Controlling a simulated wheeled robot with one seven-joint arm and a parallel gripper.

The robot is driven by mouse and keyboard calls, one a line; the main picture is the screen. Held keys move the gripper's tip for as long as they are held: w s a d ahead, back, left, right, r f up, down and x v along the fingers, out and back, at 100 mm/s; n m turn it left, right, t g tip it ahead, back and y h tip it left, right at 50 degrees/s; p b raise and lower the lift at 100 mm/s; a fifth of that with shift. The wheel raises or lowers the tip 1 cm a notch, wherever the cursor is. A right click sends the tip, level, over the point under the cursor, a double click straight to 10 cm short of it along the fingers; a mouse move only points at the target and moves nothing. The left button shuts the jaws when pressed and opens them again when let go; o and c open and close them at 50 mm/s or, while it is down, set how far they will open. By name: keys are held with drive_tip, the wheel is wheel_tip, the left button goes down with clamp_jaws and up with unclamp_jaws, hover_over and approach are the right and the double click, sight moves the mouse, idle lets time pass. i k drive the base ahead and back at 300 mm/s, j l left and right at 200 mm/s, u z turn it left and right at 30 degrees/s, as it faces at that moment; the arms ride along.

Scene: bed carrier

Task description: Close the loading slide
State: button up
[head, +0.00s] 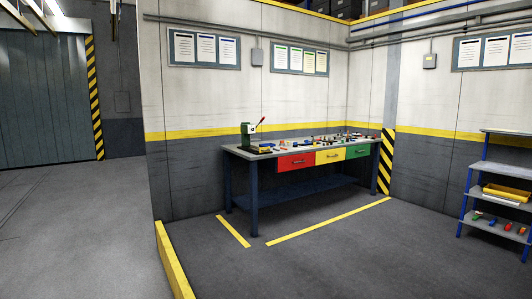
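No loading slide or bed carrier can be made out in the head view. My gripper is not in view. The only slide-like parts visible are three closed-looking drawers under a workbench (240,153): a red drawer (298,162), a yellow drawer (329,156) and a green drawer (359,151). The bench stands against the back wall, some distance from me.
A blue-framed shelf rack (494,226) with a yellow tray (507,193) stands at the right. A low yellow kerb (173,262) runs from the wall's end towards me. The grey floor (330,255) before the bench is clear, as is the floor at left (75,220).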

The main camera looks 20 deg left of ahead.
sight(261, 149)
drive_tip(key=i+l+z, duration=0.3)
drive_tip(key=i+l, duration=0.15)
drive_tip(key=i, duration=0.2)
drive_tip(key=i+l+z, duration=0.15)
drive_tip(key=i, duration=0.6)
drive_tip(key=i+l+z, duration=0.2)
drive_tip(key=i, duration=0.5)
drive_tip(key=i+j+u, duration=0.15)
drive_tip(key=i+u, duration=0.7)
drive_tip(key=u, duration=0.15)
drive_tip(key=i+l+u, duration=0.25)
drive_tip(key=i+u, duration=0.2)
drive_tip(key=i+j+u, duration=0.25)
drive_tip(key=i+u, duration=0.25)
drive_tip(key=i, duration=0.3)
drive_tip(key=i+u, duration=0.5)
drive_tip(key=i, duration=0.3)
drive_tip(key=i+z, duration=0.2)
drive_tip(key=i, duration=0.25)
drive_tip(key=i+j+z, duration=0.15)
drive_tip(key=i, duration=0.3)
drive_tip(key=i+j+z, duration=0.2)
drive_tip(key=i, duration=0.3)
drive_tip(key=i+j+z, duration=0.15)
drive_tip(key=i, duration=0.3)
drive_tip(key=i+j+z, duration=0.45)
drive_tip(key=i, duration=0.15)
